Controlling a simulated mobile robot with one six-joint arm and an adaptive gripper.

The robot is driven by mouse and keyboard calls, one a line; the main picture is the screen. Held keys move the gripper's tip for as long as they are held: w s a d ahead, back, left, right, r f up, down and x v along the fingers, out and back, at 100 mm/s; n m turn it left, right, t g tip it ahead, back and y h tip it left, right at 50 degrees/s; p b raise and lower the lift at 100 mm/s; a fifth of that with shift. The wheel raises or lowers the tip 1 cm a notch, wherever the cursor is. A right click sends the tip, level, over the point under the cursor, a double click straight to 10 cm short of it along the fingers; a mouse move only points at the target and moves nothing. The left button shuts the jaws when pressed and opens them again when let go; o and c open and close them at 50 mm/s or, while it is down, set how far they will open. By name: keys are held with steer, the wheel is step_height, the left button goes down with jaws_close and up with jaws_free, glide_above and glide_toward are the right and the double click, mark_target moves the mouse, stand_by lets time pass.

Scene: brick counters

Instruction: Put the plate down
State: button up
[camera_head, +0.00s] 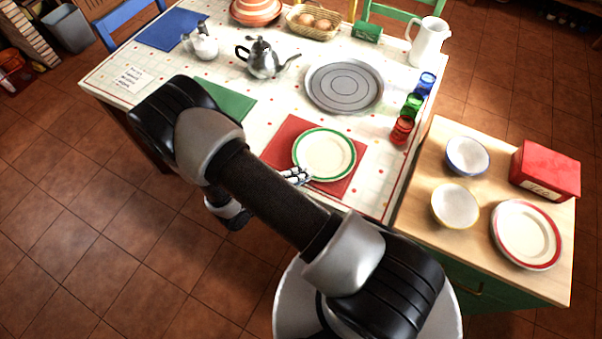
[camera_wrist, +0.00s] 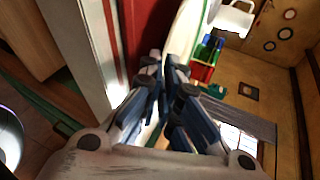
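The plate (camera_head: 324,153) is white with a green rim. In the camera_head view it is over the red placemat (camera_head: 283,143), near the table's front edge. I cannot tell whether it touches the mat or is slightly above it. My gripper (camera_head: 299,176) is at the plate's near left rim. In the camera_wrist view the fingers of my gripper (camera_wrist: 164,64) are close together on either side of the plate's rim, and the plate (camera_wrist: 186,35) stretches away beyond them. My arm hides part of the table in front.
Red, green and blue glasses (camera_head: 403,130) stand right of the plate. A round grey tray (camera_head: 344,86) lies behind it. A green placemat (camera_head: 228,103) is to the left. The wooden side counter (camera_head: 480,215) holds two bowls, a red-rimmed plate (camera_head: 526,234) and a red box (camera_head: 546,170).

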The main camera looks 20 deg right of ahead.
steer(key=shift+o, duration=1)
